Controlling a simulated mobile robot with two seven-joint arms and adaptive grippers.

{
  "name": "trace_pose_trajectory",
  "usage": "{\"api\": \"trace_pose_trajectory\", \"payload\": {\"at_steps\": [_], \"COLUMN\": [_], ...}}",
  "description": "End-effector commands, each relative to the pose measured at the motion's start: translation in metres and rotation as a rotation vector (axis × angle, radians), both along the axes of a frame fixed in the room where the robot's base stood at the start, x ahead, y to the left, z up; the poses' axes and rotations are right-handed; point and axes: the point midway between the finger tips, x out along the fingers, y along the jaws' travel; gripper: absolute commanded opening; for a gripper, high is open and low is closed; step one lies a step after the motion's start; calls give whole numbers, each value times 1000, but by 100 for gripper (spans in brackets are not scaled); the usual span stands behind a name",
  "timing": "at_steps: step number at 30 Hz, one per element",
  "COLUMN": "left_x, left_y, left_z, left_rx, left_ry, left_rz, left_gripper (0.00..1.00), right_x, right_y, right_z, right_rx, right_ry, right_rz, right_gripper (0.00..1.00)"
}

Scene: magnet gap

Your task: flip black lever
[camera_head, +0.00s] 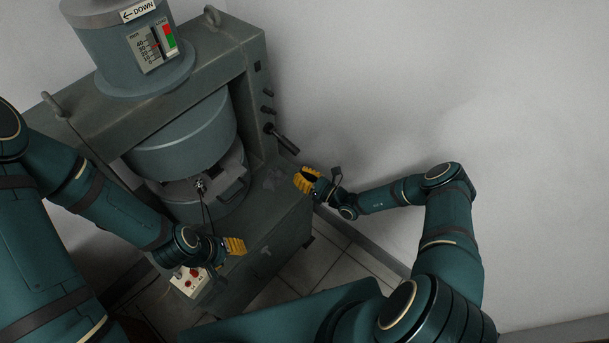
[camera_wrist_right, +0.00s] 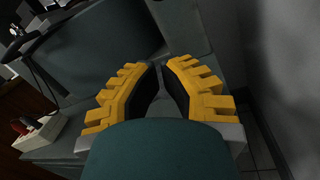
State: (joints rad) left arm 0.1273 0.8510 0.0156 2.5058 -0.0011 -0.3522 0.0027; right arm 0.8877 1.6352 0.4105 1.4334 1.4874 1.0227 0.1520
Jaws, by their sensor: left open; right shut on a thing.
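A black lever (camera_head: 284,140) sticks out from the right side of the large grey-green machine (camera_head: 285,215), sloping down to the right. My right gripper (camera_head: 306,180) is just below the lever's free end, apart from it as far as I can tell. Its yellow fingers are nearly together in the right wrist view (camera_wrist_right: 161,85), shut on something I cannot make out. The lever is not recognisable in that view. My left gripper (camera_head: 235,246) is open in front of the machine's lower part, near a control box, away from the lever.
Small black knobs (camera_head: 267,110) sit above the lever on the same side. A white control box (camera_head: 190,282) with red buttons is at the lower left; it also shows in the right wrist view (camera_wrist_right: 40,130). A pale wall (camera_head: 400,90) stands right of the machine.

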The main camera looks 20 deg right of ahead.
Motion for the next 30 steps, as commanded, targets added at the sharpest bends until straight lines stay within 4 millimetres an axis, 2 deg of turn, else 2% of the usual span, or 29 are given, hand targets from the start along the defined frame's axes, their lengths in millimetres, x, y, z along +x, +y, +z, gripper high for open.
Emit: {"api": "trace_pose_trajectory", "payload": {"at_steps": [10, 12, 18, 30], "left_x": [2, 2, 2, 1], "left_y": [0, 0, 0, 0], "left_z": [-13, -10, -7, -7], "left_rx": [1, 1, 1, 0], "left_ry": [-6, -5, -4, -4], "left_rz": [1, 1, 0, 1], "left_gripper": [47, 47, 47, 47], "right_x": [52, 51, 47, 46], "right_y": [46, 35, 25, 23], "right_z": [4, 18, 36, 40], "right_rx": [0, -2, -1, -1], "right_ry": [-2, -2, 0, 0], "right_rz": [3, -1, -1, 0], "right_gripper": [0, 0, 0, 0]}}
